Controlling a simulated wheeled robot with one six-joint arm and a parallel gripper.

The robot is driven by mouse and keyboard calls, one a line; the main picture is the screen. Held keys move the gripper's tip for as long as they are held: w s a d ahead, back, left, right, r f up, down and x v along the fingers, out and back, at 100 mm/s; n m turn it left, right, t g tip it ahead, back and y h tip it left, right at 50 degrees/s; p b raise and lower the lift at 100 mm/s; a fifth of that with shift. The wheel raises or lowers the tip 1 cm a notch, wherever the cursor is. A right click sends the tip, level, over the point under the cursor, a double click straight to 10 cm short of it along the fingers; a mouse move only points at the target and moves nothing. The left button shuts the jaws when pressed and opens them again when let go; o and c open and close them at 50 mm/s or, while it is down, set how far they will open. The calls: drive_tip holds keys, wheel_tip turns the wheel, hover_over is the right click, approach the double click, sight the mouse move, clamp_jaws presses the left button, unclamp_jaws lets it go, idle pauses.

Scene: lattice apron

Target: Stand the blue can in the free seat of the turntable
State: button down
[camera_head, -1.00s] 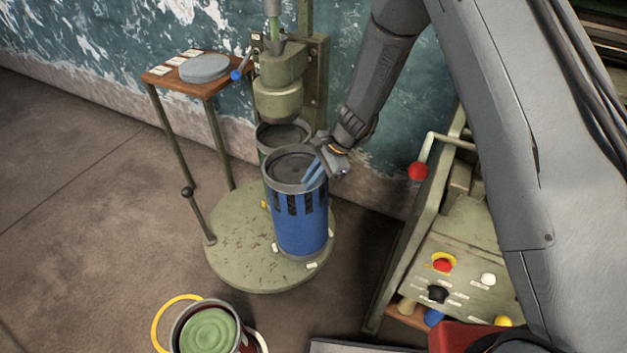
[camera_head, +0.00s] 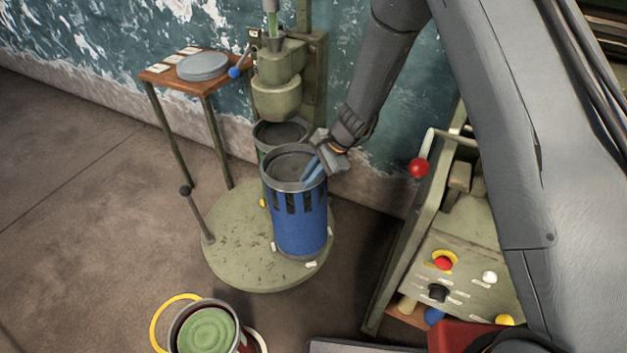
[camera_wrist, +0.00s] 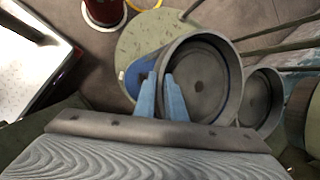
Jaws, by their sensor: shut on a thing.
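The blue can (camera_head: 300,228) is upright with a grey open rim and dark slots below it. It is over the front right part of the round green turntable (camera_head: 228,262); I cannot tell whether its base touches. My gripper (camera_head: 312,172) is shut on the can's rim at the right. In the wrist view my blue fingers (camera_wrist: 161,98) pinch the near wall of the can (camera_wrist: 208,75). A second, green can (camera_head: 281,133) stands behind it on the turntable, under the press head. Small white blocks and a yellow one sit on the turntable. The seat under the blue can is hidden.
The green press head (camera_head: 277,95) hangs behind the can. A lever post (camera_head: 196,215) rises at the turntable's left edge. A small table with a grey lid (camera_head: 202,66) stands at the back left. A bucket (camera_head: 207,330) is in front; a control panel (camera_head: 455,285) is right.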

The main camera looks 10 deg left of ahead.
drive_tip(key=shift+w+a+f+t+y+b, duration=0.35)
drive_tip(key=shift+w+f+b, duration=0.2)
drive_tip(key=shift+b, duration=1.35)
drive_tip(key=shift+s+d+f+t+b, duration=0.3)
drive_tip(key=shift+s+f+t+b, duration=0.2)
drive_tip(key=shift+b, duration=2.45)
idle(0.4)
drive_tip(key=c, duration=1.8)
unclamp_jaws()
drive_tip(key=shift+w+a+f, duration=0.1)
drive_tip(key=shift+f, duration=0.05)
drive_tip(key=shift+c, duration=0.2)
drive_tip(key=shift+o, duration=0.8)
drive_tip(key=shift+w+y, duration=0.1)
drive_tip(key=shift+y, duration=0.15)
